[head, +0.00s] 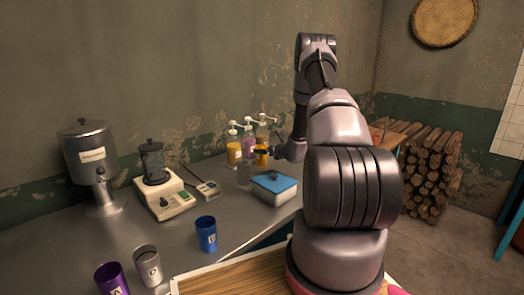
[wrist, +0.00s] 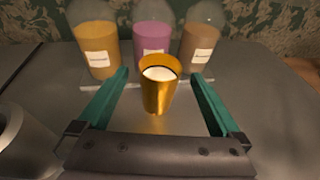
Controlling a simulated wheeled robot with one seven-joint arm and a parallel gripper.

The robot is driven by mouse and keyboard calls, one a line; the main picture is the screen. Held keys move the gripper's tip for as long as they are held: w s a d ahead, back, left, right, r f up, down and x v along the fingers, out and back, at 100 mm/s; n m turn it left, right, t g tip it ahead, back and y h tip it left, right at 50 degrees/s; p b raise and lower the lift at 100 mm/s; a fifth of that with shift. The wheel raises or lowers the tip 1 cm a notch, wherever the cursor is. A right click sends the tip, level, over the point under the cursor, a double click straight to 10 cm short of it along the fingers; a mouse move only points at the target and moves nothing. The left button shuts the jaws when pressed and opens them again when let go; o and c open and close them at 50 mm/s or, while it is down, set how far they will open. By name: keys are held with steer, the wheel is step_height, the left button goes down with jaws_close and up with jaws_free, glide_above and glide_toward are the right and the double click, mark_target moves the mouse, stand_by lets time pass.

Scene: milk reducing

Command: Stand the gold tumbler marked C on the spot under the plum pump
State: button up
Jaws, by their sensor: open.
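The gold tumbler (wrist: 158,94) stands upright between the two teal fingers of my open gripper (wrist: 160,76), with a visible gap on each side. Something white shows inside it; no letter is readable. In the head view the tumbler (head: 261,157) is at the far end of the counter, by my gripper. The plum pump bottle (wrist: 152,36) is directly behind the tumbler in the wrist view, the middle one of three. The spot under its spout cannot be made out; the tumbler stands in front of the bottle.
An orange bottle (wrist: 97,48) and a brown bottle (wrist: 198,46) flank the plum one. A metal vessel (wrist: 20,140) is at the left of the wrist view. A blue-lidded box (head: 275,186) is near my arm. Blue (head: 206,234), grey (head: 147,266) and purple (head: 111,279) tumblers are nearer.

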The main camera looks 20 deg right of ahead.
steer(key=v, duration=0.7)
steer(key=s+a+r+n+g+y, duration=0.25)
steer(key=a+r+n+y, duration=0.45)
steer(key=a+r, duration=0.75)
steer(key=s+a+r+n+g+y, duration=0.1)
steer(key=s+a+r+n+g, duration=0.3)
steer(key=s+a+r+n, duration=0.6)
steer(key=s+a+r+n+g+h, duration=0.1)
steer(key=s+a+r+n+g, duration=0.2)
steer(key=s, duration=0.4)
steer(key=s+a+r+n+h, duration=0.1)
steer(key=s+r+n+h, duration=0.1)
steer(key=s+r+n, duration=0.3)
steer(key=s+d+r+n+t+h, duration=0.1)
steer(key=s+d+n+h, duration=0.1)
steer(key=s, duration=0.5)
steer(key=s+d+r+n+t+h, duration=0.1)
steer(key=s+d+r+n+h, duration=0.1)
steer(key=s, duration=0.5)
steer(key=shift+d+n+h, duration=0.55)
steer(key=shift+n+h, duration=0.05)
